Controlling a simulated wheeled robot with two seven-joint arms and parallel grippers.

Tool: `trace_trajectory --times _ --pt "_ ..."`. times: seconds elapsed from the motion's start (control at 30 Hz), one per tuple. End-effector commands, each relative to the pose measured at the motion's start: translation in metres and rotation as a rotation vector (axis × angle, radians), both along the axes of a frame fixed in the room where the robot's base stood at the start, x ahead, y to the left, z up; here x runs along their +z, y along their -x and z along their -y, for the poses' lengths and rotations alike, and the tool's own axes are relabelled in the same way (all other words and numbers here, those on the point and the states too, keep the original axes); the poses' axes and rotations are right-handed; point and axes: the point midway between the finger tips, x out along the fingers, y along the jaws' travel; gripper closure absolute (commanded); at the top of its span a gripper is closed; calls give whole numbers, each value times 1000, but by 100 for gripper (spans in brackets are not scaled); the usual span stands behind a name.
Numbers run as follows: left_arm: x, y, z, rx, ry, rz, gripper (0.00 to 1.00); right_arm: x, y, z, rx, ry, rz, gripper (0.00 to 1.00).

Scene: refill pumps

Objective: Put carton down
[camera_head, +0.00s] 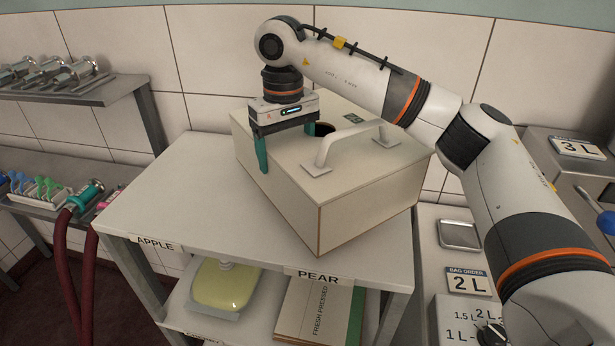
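A flat carton (320,312) marked FRESH PRESSED lies on the lower shelf under the PEAR label, partly hidden by the shelf edge. My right gripper (284,150) is above the back left part of a beige box on the cart top. Its teal fingers are apart, with no carton visible between them. One finger hangs in front of the box top; the other is beside a dark round hole (321,129) in the lid. I cannot tell whether either finger touches the box. My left gripper is out of view.
The beige box (355,215) has a raised white handle (345,147). The cart top (165,200) is clear to its left. A yellow-green pouch (224,285) lies under the APPLE label. Red hoses (75,255) hang at left; a counter with a dial (490,334) stands at right.

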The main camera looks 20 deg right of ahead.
Motion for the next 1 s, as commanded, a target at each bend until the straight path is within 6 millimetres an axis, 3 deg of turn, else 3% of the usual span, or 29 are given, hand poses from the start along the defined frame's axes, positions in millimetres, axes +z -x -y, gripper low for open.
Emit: trace_trajectory --times 0.53,0.87,0.9,1.0 --pt "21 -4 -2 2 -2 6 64 -63 1 0 0 0 0 61" --pt "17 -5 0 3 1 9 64 -69 0 0 0 0 2 61" --pt "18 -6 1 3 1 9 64 -68 0 0 0 0 2 16" --pt "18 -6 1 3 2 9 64 -68 0 0 0 0 1 0"
